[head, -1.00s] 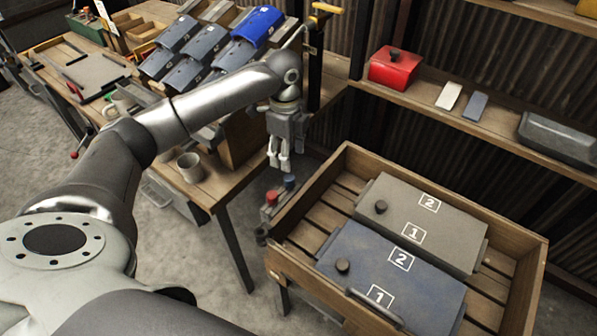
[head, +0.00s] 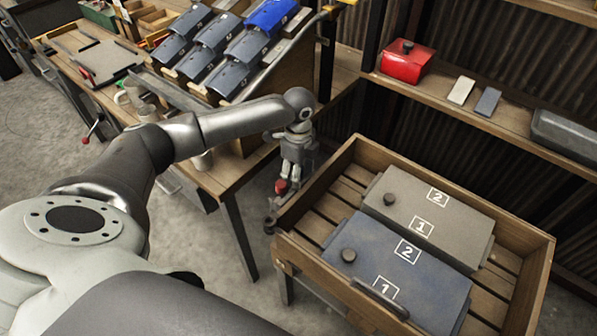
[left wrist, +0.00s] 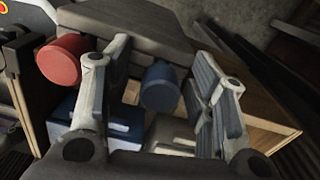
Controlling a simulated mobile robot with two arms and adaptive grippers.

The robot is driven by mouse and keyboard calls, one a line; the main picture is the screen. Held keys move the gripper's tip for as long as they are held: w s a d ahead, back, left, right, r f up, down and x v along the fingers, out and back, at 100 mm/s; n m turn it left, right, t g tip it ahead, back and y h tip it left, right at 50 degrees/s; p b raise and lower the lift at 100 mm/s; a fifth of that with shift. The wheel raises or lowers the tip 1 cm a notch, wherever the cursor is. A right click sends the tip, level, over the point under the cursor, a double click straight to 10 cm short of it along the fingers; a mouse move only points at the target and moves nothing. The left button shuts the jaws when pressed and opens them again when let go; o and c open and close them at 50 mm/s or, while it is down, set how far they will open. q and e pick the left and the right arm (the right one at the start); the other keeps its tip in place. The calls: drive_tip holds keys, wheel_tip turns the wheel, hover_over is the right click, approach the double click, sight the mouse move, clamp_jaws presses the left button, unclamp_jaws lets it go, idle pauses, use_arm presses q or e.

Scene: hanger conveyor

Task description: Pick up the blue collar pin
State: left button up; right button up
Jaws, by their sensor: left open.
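The blue collar pin (left wrist: 160,88) shows in the left wrist view as a short blue cylinder with a rounded end, lying between my left gripper's two fingers and apart from both. My left gripper (left wrist: 163,70) is open. A red pin (left wrist: 62,60) sits outside the left finger in the wrist view; in the head view the red pin (head: 281,187) shows just beside the fingers. My right gripper is not in view.
A wooden crate (head: 545,262) holds a grey case (head: 405,200) and a blue case (head: 340,275), each with a dark knob. A workbench (head: 232,180) stands at left with tilted bins. A shelf at right bears a red box (head: 404,66).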

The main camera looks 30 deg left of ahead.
use_arm(q)
drive_tip(key=shift+r, duration=0.1)
drive_tip(key=c, duration=1.1)
